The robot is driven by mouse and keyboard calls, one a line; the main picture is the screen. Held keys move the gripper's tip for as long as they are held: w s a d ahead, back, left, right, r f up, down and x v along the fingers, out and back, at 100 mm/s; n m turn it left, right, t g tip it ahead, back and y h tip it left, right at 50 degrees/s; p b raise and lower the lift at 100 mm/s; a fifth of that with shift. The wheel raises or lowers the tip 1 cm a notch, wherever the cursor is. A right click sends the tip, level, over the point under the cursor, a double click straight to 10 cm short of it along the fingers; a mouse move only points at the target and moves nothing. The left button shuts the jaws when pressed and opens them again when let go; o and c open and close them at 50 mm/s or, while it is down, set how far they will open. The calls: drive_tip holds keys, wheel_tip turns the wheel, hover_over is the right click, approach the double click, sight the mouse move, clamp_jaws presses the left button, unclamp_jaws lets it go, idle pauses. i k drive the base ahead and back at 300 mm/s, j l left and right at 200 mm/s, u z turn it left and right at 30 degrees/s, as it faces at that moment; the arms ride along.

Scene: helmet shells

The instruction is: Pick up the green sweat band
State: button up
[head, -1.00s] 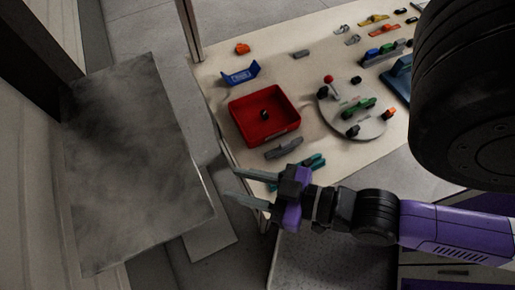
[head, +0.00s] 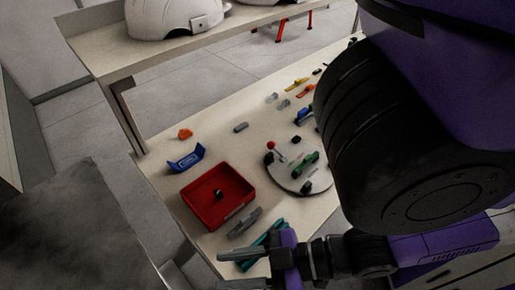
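A green piece (head: 307,160) lies on the round pale turntable (head: 285,181) right of the red tray. It is small, and I cannot tell if it is the sweat band. A blue piece with some green (head: 303,115) lies farther back, partly hidden by my arm.
A red tray (head: 213,219) holds a small dark part. A blue bracket (head: 186,160), an orange piece (head: 185,134) and a grey piece (head: 245,222) lie around it. White helmet shells (head: 172,18) stand on a raised shelf (head: 100,45). My arm hides the table's right side.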

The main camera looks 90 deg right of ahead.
sight(308, 159)
drive_tip(key=k+l+z, duration=0.1)
drive_tip(key=k+z, duration=0.2)
drive_tip(key=k, duration=0.35)
drive_tip(key=k+j+z, duration=0.1)
drive_tip(key=z, duration=0.35)
drive_tip(key=k+j+z, duration=0.15)
drive_tip(key=j+z, duration=0.25)
drive_tip(key=k+z, duration=0.1)
drive_tip(key=z, duration=0.35)
drive_tip(key=k+j, duration=0.25)
drive_tip(key=j+z, duration=0.15)
drive_tip(key=j, duration=0.35)
drive_tip(key=j+z, duration=0.1)
drive_tip(key=j, duration=0.4)
drive_tip(key=k+j+z, duration=0.15)
drive_tip(key=j, duration=0.35)
drive_tip(key=j+z, duration=0.15)
drive_tip(key=j, duration=0.35)
drive_tip(key=k+j+z, duration=0.15)
drive_tip(key=j, duration=0.3)
